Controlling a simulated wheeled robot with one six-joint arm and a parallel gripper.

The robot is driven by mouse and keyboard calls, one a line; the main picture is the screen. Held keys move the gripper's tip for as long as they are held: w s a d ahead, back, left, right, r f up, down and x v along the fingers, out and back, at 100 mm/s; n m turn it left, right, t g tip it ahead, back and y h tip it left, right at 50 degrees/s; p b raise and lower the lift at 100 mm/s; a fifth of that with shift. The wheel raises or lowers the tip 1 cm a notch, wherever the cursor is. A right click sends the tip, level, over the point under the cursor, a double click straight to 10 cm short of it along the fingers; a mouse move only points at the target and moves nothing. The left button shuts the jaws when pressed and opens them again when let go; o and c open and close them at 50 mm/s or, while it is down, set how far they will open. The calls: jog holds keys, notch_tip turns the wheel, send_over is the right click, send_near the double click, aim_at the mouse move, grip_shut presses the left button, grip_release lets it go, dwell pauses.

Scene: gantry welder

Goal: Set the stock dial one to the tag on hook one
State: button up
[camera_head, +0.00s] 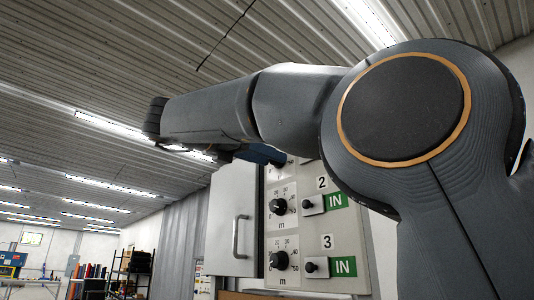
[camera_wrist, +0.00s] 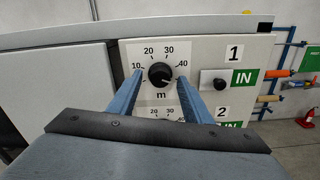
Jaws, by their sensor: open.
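Stock dial one (camera_wrist: 160,74) is a round black knob on a white plate marked 10, 20, 30, 40 and "m", in the row labelled 1. Its pointer mark seems to lie toward the lower right, below the 40, but is too small to read exactly. My gripper (camera_wrist: 161,79) is open, with one blue finger on each side of the dial. I cannot tell whether either finger touches it. In the head view my gripper (camera_head: 262,154) is partly seen at the panel's top, where my arm hides most of row one. No tag or hook one is recognisable.
Below are dial two (camera_head: 278,206) and dial three (camera_head: 280,260), with small black knobs and green IN labels. Row one's small knob (camera_wrist: 219,84) is right of my fingers. A grey cabinet door with a handle (camera_head: 237,236) stands left. Wall racks (camera_wrist: 280,75) are far right.

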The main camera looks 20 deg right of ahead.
jog(key=shift+d, duration=0.1)
jog(key=c, duration=1.1)
jog(key=shift+o, duration=0.2)
jog(key=shift+n, duration=0.3)
jog(key=n+b, duration=0.3)
jog(key=n, duration=0.5)
jog(key=shift+r, duration=0.1)
jog(key=o, duration=1.1)
jog(key=shift+c, duration=0.2)
